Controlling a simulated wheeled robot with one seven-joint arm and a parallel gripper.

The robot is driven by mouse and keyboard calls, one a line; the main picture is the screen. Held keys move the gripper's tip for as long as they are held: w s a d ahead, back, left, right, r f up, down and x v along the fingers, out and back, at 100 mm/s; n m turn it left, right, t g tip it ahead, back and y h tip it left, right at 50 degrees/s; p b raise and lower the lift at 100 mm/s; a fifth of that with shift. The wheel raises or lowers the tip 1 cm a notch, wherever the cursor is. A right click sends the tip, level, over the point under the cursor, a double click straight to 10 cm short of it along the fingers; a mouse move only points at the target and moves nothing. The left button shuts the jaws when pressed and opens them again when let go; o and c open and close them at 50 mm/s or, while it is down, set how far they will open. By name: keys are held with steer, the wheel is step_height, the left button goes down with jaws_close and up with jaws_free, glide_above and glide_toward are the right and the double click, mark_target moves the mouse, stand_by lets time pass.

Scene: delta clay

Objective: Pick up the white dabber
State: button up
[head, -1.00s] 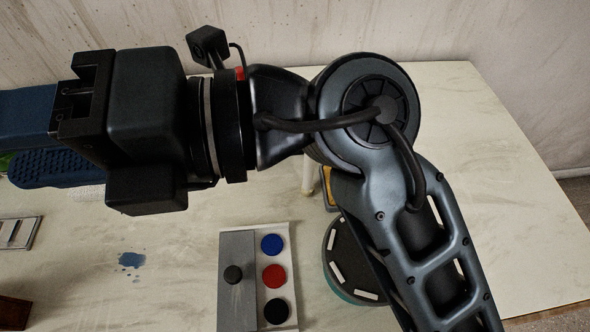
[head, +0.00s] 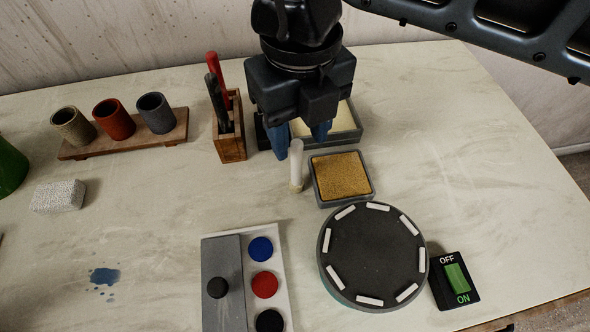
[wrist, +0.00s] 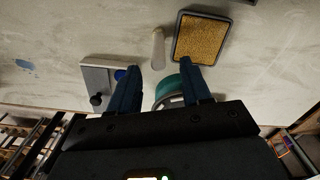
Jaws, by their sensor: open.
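The white dabber (head: 297,167) is a slim pale cylinder standing upright on the table, just left of the gold pad. It also shows in the wrist view (wrist: 158,48), ahead of my fingertips and nearer the left one. My gripper (head: 301,143) points down, with its blue fingers apart and nothing between them. In the head view it is just above and behind the dabber, with the left fingertip close to the dabber's top. In the wrist view the open fingers (wrist: 161,72) show at the lower middle. I cannot tell whether finger and dabber touch.
The gold pad in a grey frame (head: 341,176) is close on the right. A wooden holder (head: 229,146) with tools stands left, a pale-filled tray (head: 346,121) behind. A round turntable (head: 374,257), switch box (head: 455,280) and color palette (head: 222,262) are in front. Cups stand on a rack (head: 170,136).

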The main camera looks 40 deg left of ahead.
mark_target(297, 164)
steer(key=shift+a+f+p, duration=0.15)
steer(key=shift+f+p, duration=0.3)
steer(key=shift+f, duration=1.55)
steer(key=shift+a+f+p, duration=0.1)
steer(key=shift+f+p, duration=0.3)
steer(key=shift+f, duration=1.55)
jaws_close()
